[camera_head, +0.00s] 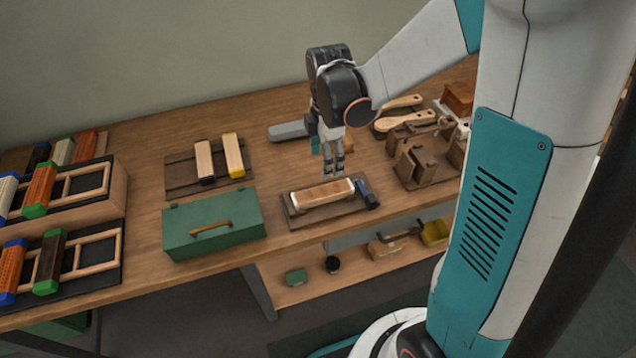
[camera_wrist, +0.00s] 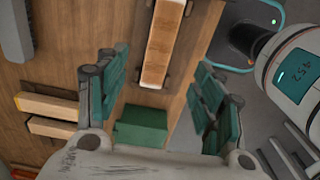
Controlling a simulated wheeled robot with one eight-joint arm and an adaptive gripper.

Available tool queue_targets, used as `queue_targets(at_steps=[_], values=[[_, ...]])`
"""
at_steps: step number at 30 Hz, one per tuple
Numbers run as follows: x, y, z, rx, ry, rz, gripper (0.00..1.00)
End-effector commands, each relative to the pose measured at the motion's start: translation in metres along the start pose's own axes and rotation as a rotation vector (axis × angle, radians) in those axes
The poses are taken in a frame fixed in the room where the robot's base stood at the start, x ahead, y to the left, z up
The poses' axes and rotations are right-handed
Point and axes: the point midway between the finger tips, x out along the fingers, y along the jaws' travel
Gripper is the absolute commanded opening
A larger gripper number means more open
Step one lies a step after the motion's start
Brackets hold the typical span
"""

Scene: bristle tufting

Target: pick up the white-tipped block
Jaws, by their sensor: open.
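The white-tipped block (camera_head: 322,193) is a long wooden bar with pale ends. It lies flat on a dark tray (camera_head: 300,216) near the front edge of the bench. In the wrist view the block (camera_wrist: 160,45) runs up and down the picture at the top centre, with a white lower end; its upper end is cut off. My gripper (camera_head: 334,172) points down just above and behind the block in the head view. In the wrist view its two teal fingers (camera_wrist: 160,95) stand wide apart with nothing between them.
A green box (camera_head: 213,225) stands left of the tray. A dark blue piece (camera_head: 367,194) sits at the tray's right end. Two bars (camera_head: 218,158) lie on a board behind. Wooden tools (camera_head: 415,155) crowd the right. Racks with coloured-tipped blocks (camera_head: 75,185) stand far left.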

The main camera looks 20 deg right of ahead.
Motion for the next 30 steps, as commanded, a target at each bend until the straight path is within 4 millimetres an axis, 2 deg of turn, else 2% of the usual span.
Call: queue_targets(at_steps=[3,9,12,20,30], values=[[0.025,0.0,0.0,0.001,0.0,0.0,0.62],[0.061,0.0,-0.001,0.002,0.0,0.001,0.62],[0.072,0.0,-0.001,0.003,0.0,0.001,0.62],[0.084,0.0,-0.002,0.003,0.0,0.002,0.62],[0.128,-0.001,-0.008,0.003,0.0,0.002,0.62]])
